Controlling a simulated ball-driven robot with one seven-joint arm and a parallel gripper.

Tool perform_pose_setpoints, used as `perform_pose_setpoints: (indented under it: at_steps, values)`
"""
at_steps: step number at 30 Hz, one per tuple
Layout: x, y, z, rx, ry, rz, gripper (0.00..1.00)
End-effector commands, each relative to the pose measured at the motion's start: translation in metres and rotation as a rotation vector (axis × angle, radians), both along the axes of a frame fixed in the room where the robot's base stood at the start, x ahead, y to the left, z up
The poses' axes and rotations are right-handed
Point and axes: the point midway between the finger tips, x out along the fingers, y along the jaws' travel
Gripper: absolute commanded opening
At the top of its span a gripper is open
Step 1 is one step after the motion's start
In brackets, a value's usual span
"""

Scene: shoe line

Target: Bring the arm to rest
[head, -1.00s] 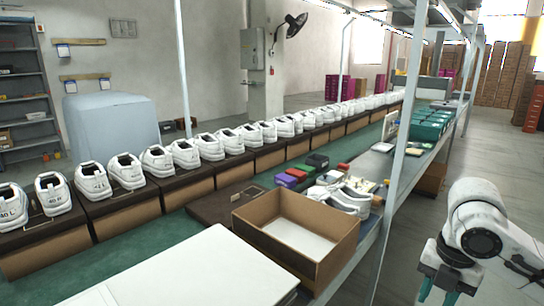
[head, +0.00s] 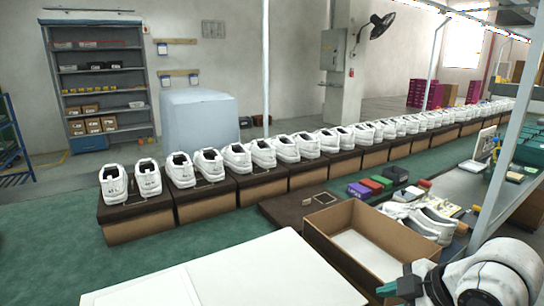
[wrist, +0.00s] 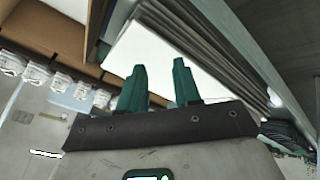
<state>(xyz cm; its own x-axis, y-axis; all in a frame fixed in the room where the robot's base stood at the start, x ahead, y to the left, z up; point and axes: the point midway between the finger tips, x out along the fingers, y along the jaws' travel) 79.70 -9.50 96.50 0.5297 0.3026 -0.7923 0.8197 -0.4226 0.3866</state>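My gripper (head: 396,280) is at the lower right of the head view, by the near right corner of the open cardboard box (head: 372,238). Its dark green fingers also show in the wrist view (wrist: 159,65), spread apart with nothing between them, so it is open and empty. The white arm link (head: 490,275) behind it is mine and is cut off by the picture's edge. In the wrist view a white sheet and brown cardboard lie beyond the fingers. Whether the fingers touch the box cannot be told.
White shoes (head: 237,157) stand in a row on brown boxes along the green belt (head: 60,235). A white flat surface (head: 225,275) lies in front. A pair of white shoes (head: 432,222) sits right of the box. A metal post (head: 512,135) rises at the right.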

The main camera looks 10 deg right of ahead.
Motion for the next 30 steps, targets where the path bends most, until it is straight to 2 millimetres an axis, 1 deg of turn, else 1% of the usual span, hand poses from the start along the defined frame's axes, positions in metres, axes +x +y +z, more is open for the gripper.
perform_pose_setpoints:
  at_steps: [1,4,7,8,9,11,13,14,15,16,17,18,21,22,25,27,30]
  values:
    - [-0.002,0.018,-0.010,0.074,0.024,-0.058,0.33]
    - [-0.012,0.039,-0.034,0.188,0.085,-0.199,0.33]
    - [-0.031,0.056,-0.065,0.277,0.175,-0.347,0.33]
    - [-0.039,0.061,-0.075,0.297,0.205,-0.392,0.33]
    - [-0.051,0.066,-0.089,0.319,0.247,-0.452,0.33]
    - [-0.071,0.071,-0.111,0.339,0.312,-0.545,0.33]
    - [-0.100,0.074,-0.136,0.344,0.389,-0.658,0.33]
    - [-0.114,0.073,-0.146,0.340,0.420,-0.705,0.33]
    - [-0.132,0.072,-0.159,0.328,0.460,-0.769,0.33]
    - [-0.147,0.070,-0.168,0.315,0.487,-0.816,0.33]
    - [-0.162,0.067,-0.176,0.299,0.511,-0.862,0.33]
    - [-0.180,0.062,-0.186,0.273,0.539,-0.919,0.33]
    - [-0.221,0.045,-0.202,0.206,0.584,-1.042,0.33]
    - [-0.231,0.040,-0.206,0.186,0.591,-1.071,0.33]
    - [-0.255,0.026,-0.212,0.135,0.603,-1.143,0.33]
    - [-0.263,0.019,-0.213,0.114,0.604,-1.171,0.33]
    - [-0.268,0.016,-0.214,0.102,0.605,-1.186,0.33]
